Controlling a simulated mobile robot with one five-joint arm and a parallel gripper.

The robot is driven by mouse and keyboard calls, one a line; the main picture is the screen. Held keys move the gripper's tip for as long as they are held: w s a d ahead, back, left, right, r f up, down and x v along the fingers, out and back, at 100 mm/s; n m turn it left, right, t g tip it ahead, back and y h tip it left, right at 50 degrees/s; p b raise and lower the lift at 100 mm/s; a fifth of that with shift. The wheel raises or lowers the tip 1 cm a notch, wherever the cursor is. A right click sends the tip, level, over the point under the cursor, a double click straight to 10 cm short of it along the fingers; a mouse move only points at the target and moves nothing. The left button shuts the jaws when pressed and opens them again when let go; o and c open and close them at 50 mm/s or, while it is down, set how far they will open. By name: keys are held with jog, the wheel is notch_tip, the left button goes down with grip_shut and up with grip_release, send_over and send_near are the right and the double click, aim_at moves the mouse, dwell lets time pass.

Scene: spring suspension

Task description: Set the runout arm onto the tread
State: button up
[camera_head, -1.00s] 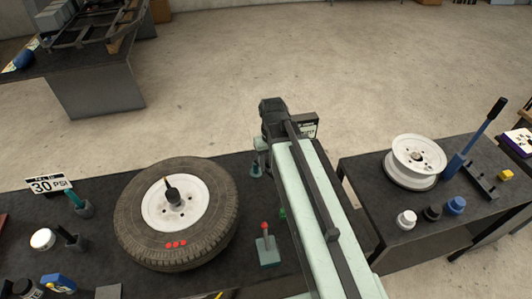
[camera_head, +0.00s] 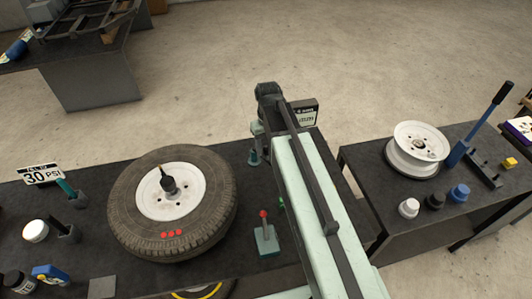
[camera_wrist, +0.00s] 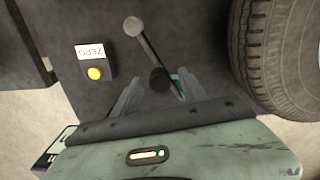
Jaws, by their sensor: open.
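The tyre (camera_head: 125,220), on a white-hubbed wheel, lies flat on the dark bench left of my arm. Its tread also shows at the right edge of the wrist view (camera_wrist: 250,45). In the wrist view, what looks like the runout arm (camera_wrist: 146,45) is a thin rod with a pale round end and a black knob (camera_wrist: 160,80). My gripper (camera_wrist: 158,80) is open, with a finger on each side of the knob. I cannot tell whether they touch it. The rod appears apart from the tread. In the head view, my own arm hides most of this spot.
A box with a yellow button (camera_wrist: 95,73) sits beside the rod. A red-topped lever on a teal base (camera_head: 268,240) stands between tyre and arm. A display (camera_head: 305,113) stands behind my arm. A second bench (camera_head: 375,195) at right bears a white rim (camera_head: 418,150).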

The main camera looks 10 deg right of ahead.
grip_shut()
dwell(1.3)
